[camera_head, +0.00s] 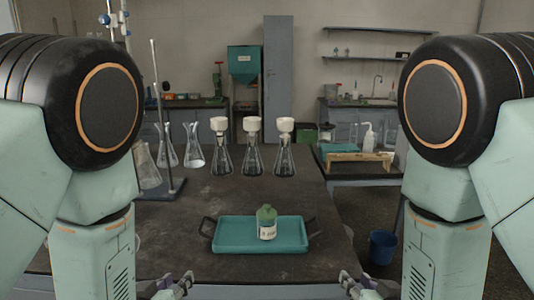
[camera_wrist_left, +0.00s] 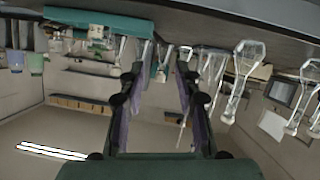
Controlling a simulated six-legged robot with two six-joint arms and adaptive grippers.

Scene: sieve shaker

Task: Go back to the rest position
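My left gripper (camera_head: 180,286) is at the bottom of the head view, low in front of the table's near edge. The left wrist view shows its two fingers (camera_wrist_left: 167,62) spread apart with nothing between them. My right gripper (camera_head: 352,284) is also at the bottom of the head view, mirroring the left one. Only its tip shows, so its opening is unclear. A teal tray (camera_head: 235,269) with dark handles lies on the dark table (camera_head: 180,212) beyond both grippers. A jar with a green lid (camera_head: 267,222) stands upright on the tray. Neither gripper touches the tray or jar.
Several flasks stand behind the tray; three carry white funnels, such as the middle one (camera_head: 253,160). A metal stand (camera_head: 173,187) is at the left. A side table with a wooden rack (camera_head: 357,157) is at the right. A blue bucket (camera_head: 382,246) stands on the floor.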

